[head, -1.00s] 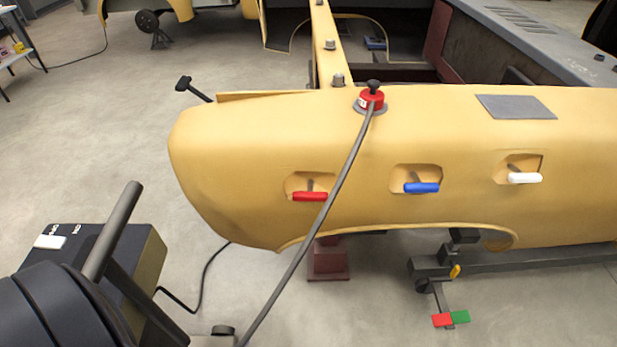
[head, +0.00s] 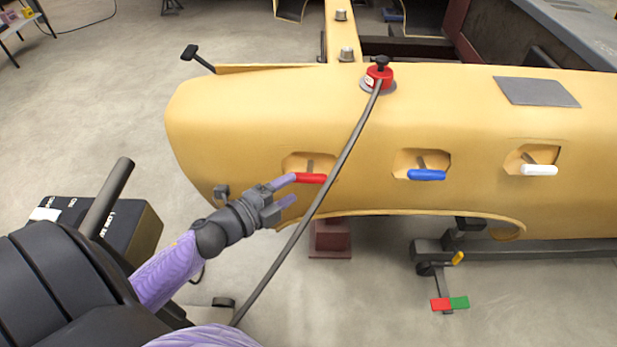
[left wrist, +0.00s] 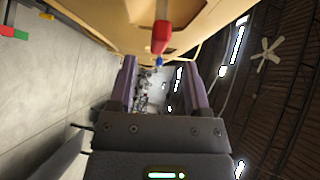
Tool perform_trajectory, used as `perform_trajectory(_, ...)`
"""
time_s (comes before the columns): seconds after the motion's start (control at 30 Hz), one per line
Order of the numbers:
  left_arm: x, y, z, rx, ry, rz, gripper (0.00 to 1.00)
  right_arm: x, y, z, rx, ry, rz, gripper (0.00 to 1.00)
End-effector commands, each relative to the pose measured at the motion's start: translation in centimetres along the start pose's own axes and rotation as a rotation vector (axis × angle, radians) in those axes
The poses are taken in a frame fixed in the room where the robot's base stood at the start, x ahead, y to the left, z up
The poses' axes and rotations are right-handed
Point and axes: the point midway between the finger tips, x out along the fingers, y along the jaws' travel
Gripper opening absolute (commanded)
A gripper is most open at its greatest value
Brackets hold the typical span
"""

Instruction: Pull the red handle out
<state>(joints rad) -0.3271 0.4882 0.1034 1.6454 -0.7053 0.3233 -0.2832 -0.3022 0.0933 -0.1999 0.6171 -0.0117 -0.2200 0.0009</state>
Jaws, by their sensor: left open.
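The red handle (head: 311,178) sits in the left recess of the yellow car shell (head: 260,110). My left gripper (head: 291,189) is open beside the handle's left end, one finger near that end and the other lower. In the left wrist view the red handle (left wrist: 161,38) lies ahead of the open fingers (left wrist: 163,75), between their lines, with nothing held. I cannot tell whether a finger touches it. My right gripper is not in view.
A blue handle (head: 426,175) and a white handle (head: 539,170) sit in recesses to the right. A grey cable (head: 335,170) runs from a red knob device (head: 379,76) down across the shell, just right of the red handle.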

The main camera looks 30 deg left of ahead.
Motion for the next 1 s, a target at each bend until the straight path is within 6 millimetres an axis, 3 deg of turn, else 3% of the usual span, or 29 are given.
perform_trajectory(0.1,2.6,0.3,0.1,0.001,0.0,-0.001,0.62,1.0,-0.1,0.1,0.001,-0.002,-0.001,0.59)
perform_trajectory(0.3,5.4,0.2,0.1,-0.001,-0.002,0.001,0.62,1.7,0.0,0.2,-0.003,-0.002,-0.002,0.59)
perform_trajectory(0.63,6.0,0.1,0.1,-0.003,-0.003,0.002,0.62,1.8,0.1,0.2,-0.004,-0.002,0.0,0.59)
perform_trajectory(0.93,6.0,0.1,0.1,-0.003,-0.003,0.002,0.0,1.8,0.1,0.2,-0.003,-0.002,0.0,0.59)
perform_trajectory(1.0,6.0,0.1,0.1,-0.003,-0.003,0.002,0.0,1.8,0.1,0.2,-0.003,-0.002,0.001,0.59)
